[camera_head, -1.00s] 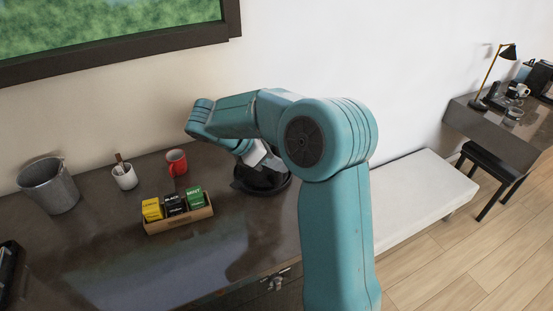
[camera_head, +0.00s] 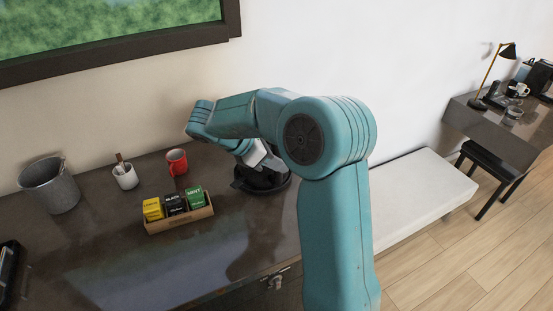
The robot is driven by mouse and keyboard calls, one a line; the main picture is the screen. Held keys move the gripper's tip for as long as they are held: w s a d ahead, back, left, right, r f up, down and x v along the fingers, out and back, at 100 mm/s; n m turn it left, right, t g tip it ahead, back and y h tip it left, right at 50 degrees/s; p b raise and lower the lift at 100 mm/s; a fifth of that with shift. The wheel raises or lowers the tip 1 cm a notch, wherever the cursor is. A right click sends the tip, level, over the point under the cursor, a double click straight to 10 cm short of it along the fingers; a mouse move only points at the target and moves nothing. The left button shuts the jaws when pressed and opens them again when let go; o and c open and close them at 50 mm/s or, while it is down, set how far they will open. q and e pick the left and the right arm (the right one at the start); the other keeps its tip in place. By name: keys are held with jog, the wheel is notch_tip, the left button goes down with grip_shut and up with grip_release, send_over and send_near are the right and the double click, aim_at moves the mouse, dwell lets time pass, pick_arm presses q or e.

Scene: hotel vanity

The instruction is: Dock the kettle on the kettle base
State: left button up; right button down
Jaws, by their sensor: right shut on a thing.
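My right gripper (camera_head: 258,161) reaches down at the right part of the vanity top, mostly hidden behind my right arm. It is shut on a black thing below it, which appears to be the kettle (camera_head: 264,178). Only part of the kettle shows. A round black rim surrounds its lower part, which may be the kettle base (camera_head: 246,188). I cannot tell whether the kettle is seated on it or just above it. My left gripper is not in view.
A tea box (camera_head: 180,222) with yellow, black and green packets stands in front. The vanity top (camera_head: 150,265) is clear in front. A white bench (camera_head: 415,185) lies right.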

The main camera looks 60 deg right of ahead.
jog(key=shift+r+p, duration=0.1)
jog(key=shift+p, duration=0.2)
jog(key=shift+f+b, duration=0.4)
jog(key=shift+f, duration=0.25)
dwell(0.7)
jog(key=c, duration=1.1)
grip_release()
jog(key=shift+c, duration=0.2)
jog(key=p+v, duration=0.9)
jog(key=v, duration=0.2)
jog(key=shift+p, duration=0.3)
jog(key=shift+s, duration=0.1)
